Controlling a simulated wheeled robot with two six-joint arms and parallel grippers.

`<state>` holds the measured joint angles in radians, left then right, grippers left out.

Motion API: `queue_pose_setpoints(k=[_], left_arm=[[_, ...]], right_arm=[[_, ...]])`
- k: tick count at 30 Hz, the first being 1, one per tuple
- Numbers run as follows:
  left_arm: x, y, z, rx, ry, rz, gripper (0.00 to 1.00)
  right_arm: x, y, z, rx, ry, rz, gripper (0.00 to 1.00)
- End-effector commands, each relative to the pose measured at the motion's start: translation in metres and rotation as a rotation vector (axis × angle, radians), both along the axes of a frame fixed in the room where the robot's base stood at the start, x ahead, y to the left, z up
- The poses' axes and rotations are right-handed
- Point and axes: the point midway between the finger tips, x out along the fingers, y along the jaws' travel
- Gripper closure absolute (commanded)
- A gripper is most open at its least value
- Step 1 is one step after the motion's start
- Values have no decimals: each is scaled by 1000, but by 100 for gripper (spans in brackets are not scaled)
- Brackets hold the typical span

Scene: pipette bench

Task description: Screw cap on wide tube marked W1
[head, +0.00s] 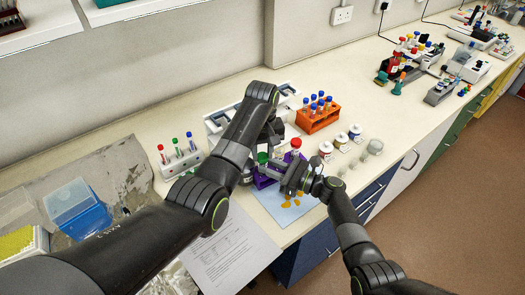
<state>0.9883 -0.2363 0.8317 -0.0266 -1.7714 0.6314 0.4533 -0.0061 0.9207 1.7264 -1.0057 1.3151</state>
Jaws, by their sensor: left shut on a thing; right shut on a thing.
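A purple rack (263,181) stands on the bench at the centre, partly hidden by my arms. A green cap (262,158) and a red cap (296,143) show at it. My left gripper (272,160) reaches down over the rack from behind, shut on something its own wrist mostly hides. My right gripper (290,181) comes in from the right at the rack's front, close to the left one. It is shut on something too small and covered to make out. The W1 marking cannot be read, and I cannot tell whether cap and tube touch.
A light blue mat (283,213) with yellow pieces lies in front of the rack. An orange rack (318,118) of blue-capped tubes stands behind. Several small jars (341,140) stand right. A white rack (180,162) and printed sheet (228,250) are left.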

Motion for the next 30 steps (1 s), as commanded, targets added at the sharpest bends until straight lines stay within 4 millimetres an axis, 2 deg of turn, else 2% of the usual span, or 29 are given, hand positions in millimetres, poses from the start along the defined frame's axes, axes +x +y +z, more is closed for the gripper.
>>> queue_pose_setpoints(k=[5, 9, 13, 14, 19, 27, 30], left_arm=[[0, 0, 0, 0, 0, -36, 98], [0, 0, 0, 0, -1, -176, 98], [0, 0, 0, 0, -1, -166, 98], [0, 0, 0, 0, -1, -166, 70], [0, 0, 0, 0, -1, -165, 47], [0, 0, 1, 0, -1, -164, 45], [1, 0, 7, 0, -3, -164, 45]], right_arm=[[0, 0, 0, 0, 0, 0, 100], [0, 0, 0, 0, 0, 0, 100], [0, 0, 0, 0, 0, 0, 100], [0, 0, 0, 0, 0, 0, 100], [0, 0, 0, 0, 0, 0, 100], [0, 0, 0, 0, 0, 0, 100], [0, 0, 0, 0, 0, 0, 100]])
